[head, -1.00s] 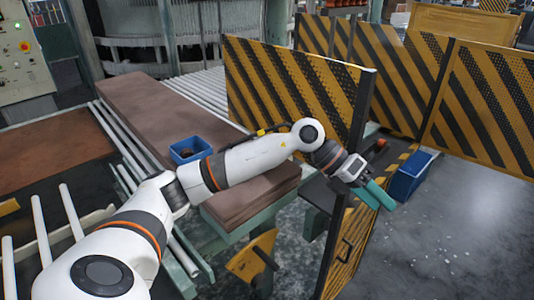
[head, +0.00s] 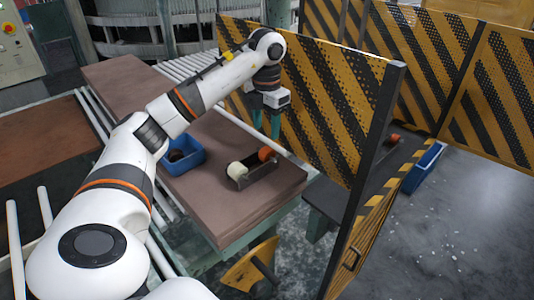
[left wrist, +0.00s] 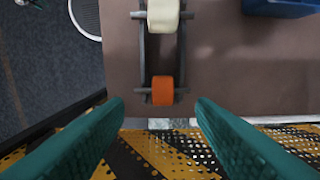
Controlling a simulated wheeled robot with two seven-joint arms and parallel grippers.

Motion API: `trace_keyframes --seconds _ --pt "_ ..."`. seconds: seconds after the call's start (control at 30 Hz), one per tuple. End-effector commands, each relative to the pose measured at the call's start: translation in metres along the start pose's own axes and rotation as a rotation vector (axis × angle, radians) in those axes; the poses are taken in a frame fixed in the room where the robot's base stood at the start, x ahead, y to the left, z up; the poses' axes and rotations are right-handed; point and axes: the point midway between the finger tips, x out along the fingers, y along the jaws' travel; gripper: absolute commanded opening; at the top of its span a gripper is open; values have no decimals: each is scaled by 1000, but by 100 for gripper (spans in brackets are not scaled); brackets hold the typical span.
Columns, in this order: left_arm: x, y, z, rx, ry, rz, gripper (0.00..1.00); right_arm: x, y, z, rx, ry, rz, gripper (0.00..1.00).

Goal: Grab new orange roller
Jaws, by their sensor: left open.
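An orange roller (head: 266,153) sits at one end of a dark metal holder (head: 252,174) on the brown stacked boards. A cream roller (head: 237,170) sits at the holder's other end. In the left wrist view the orange roller (left wrist: 162,90) shows centred between the fingers, and the cream roller (left wrist: 163,15) is farther up. My left gripper (head: 265,122) is open and empty above the boards, near the orange end of the holder. Its teal fingers (left wrist: 160,103) are spread wide apart. Another orange roller (head: 393,139) shows behind the striped panel. My right gripper is not in view.
A blue bin (head: 184,162) with dark contents stands on the boards (head: 225,212) left of the holder. A tall black-and-yellow striped panel (head: 330,110) stands close to my left gripper. Another blue bin (head: 424,168) is on the right, beyond the panel.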

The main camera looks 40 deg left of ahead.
Motion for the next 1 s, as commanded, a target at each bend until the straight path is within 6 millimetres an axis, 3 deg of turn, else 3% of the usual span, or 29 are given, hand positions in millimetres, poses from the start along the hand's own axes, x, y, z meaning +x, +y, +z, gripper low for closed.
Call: trace_keyframes --seconds 0.07,0.17,0.33,0.43,0.6,0.87,1.0 --pt "8 0 0 0 -2 1 51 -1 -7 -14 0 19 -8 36" --pt "12 0 0 0 -1 1 51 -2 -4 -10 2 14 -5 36" --pt "26 4 3 2 -4 1 51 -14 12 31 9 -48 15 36" --pt "40 6 5 1 -5 1 51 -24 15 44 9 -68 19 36" --pt "60 6 4 0 -1 1 51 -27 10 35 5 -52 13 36" --pt "64 6 3 0 2 1 51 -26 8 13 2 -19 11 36" --pt "64 6 4 0 2 1 28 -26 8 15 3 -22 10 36"
